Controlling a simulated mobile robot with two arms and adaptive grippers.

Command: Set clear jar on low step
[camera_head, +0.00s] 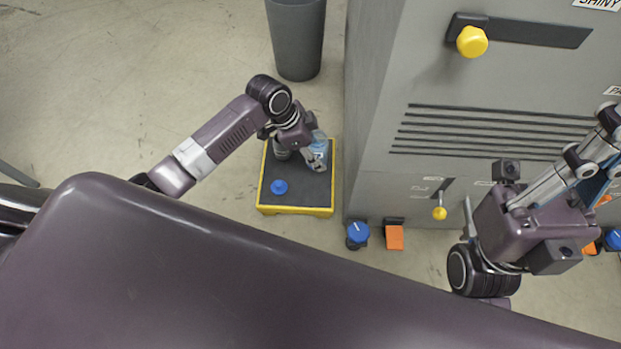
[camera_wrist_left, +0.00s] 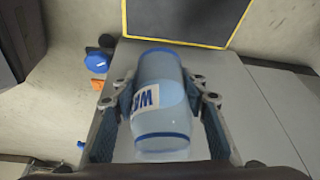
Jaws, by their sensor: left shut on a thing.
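The clear jar (camera_head: 319,148) is bluish and see-through, with blue bands and a partly readable label. My left gripper (camera_head: 316,163) is shut around its sides. In the left wrist view the jar (camera_wrist_left: 160,105) sits between the two finger pads of the left gripper (camera_wrist_left: 161,100). The low step (camera_head: 320,197) has a dark top and yellow edges; in the head view the jar overlaps its back right part. Whether the jar touches the step cannot be told. The step (camera_wrist_left: 185,20) also shows at the top of the wrist view. My right gripper (camera_head: 600,175) is partly in view at the right.
A blue round piece (camera_head: 279,187) lies on the step's left part. The grey machine cabinet (camera_head: 400,190) stands close to the step's right. A blue knob (camera_head: 358,233) and an orange pedal (camera_head: 394,238) sit at its foot. A grey bin (camera_head: 297,40) stands behind. Floor at left is clear.

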